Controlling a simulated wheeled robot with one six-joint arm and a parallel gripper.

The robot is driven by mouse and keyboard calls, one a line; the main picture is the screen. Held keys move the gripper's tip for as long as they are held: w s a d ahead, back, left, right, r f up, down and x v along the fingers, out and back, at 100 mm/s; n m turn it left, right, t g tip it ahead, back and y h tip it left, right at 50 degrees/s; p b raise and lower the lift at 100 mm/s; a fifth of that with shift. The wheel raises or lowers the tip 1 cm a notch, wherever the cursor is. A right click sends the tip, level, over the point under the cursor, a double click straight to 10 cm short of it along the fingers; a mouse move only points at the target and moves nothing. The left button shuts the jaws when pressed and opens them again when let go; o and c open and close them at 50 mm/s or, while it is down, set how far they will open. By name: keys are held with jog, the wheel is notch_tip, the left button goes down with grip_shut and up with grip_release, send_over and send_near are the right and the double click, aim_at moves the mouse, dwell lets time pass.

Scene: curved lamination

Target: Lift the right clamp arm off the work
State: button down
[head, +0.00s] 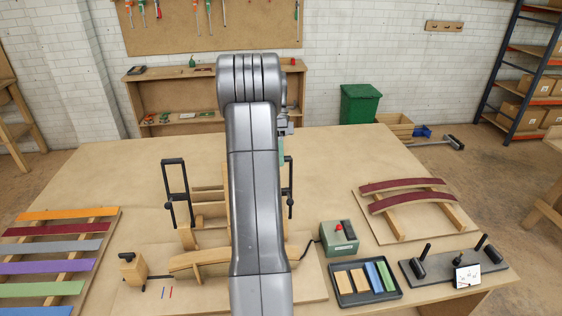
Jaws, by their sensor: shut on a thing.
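The right clamp arm (291,187) is a black upright frame with a dark knob. Most of it is hidden behind my arm; only its right edge shows. My gripper (282,152) is at the top of this clamp arm, shut on it; its fingers are mostly hidden, with a teal part showing.
A green box with a red button (339,238) and a dark tray (371,299) of colored blocks are to the right. A rack of colored strips (50,247) is at left. Curved red strips (402,184) lie at right. The table's back (345,150) is clear.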

jog(key=shift+w+a+f+g, duration=0.1)
jog(key=shift+w+f+g, duration=0.3)
jog(key=shift+w+f, duration=0.1)
jog(key=c, duration=1.6)
grip_release()
jog(key=shift+o, duration=1.3)
jog(key=shift+w, duration=0.2)
jog(key=shift+r, duration=0.15)
jog(key=shift+s+r, duration=0.1)
jog(key=shift+r, duration=0.05)
